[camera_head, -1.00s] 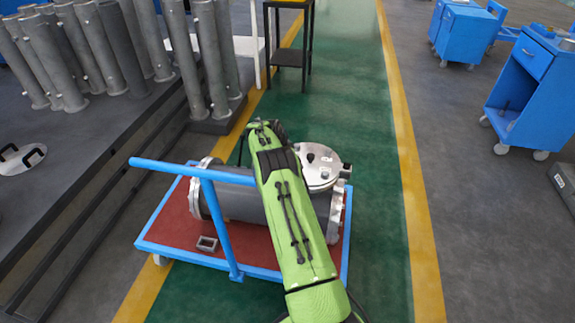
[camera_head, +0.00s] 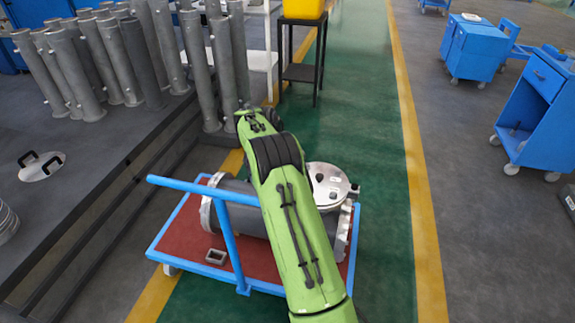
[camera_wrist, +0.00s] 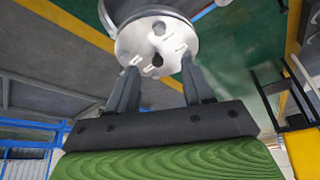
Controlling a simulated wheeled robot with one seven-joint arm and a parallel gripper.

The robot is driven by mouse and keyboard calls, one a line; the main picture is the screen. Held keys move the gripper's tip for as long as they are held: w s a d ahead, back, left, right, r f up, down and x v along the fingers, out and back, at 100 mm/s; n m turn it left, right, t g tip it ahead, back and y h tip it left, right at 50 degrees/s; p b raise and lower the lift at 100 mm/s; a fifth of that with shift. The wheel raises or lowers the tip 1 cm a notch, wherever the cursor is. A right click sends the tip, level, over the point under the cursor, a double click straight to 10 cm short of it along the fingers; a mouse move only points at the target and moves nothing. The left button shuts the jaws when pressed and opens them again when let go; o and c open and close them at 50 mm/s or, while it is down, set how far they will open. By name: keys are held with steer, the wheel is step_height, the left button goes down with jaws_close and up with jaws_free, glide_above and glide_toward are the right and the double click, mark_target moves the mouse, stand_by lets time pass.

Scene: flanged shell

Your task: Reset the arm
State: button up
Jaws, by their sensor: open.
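My green arm reaches forward over the cart in the head view, and its own links hide my gripper there. In the wrist view my gripper (camera_wrist: 160,95) shows two dark fingers, spread apart. A round metal flange cover (camera_wrist: 150,45) with several holes appears beyond the fingertips; I cannot tell whether they touch it. In the head view a grey flanged shell (camera_head: 236,218) lies on the cart, with a round silver cover (camera_head: 329,186) on its upper port. My arm hides the middle of the shell.
The cart's blue handle (camera_head: 200,190) rises at its left. Grey pipes (camera_head: 115,65) stand on the dark platform at left, with a handled disc (camera_head: 41,166). A black stand (camera_head: 300,72) is ahead. Blue cabinets (camera_head: 540,110) stand right. The green lane right of the cart is clear.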

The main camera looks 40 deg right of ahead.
stand_by(0.4)
steer(key=s+a+r+n+t+y+p, duration=0.1)
steer(key=s+a+r+n+p, duration=0.25)
steer(key=r, duration=0.55)
steer(key=s+a+r+n+t+p, duration=0.1)
steer(key=s+a+r+n, duration=0.1)
steer(key=s+a+r, duration=0.4)
steer(key=s+a+r+n+t+y+p, duration=0.1)
steer(key=s+a+r+n+p, duration=0.15)
steer(key=a+r, duration=0.65)
steer(key=s+a+r+n+y+p, duration=0.1)
steer(key=s+a+n, duration=0.2)
steer(key=s, duration=0.4)
steer(key=s+a+r+n+t+p, duration=0.1)
steer(key=s+a+r+n+p, duration=0.1)
steer(key=s, duration=0.5)
steer(key=s+a+r+n+t+y+p, duration=0.1)
steer(key=s+a+r+n+p, duration=0.1)
steer(key=s, duration=0.5)
steer(key=a+n, duration=0.1)
steer(key=a, duration=0.1)
steer(key=shift+a+n+y, duration=0.3)
steer(key=shift+a, duration=0.05)
steer(key=shift+d, duration=0.15)
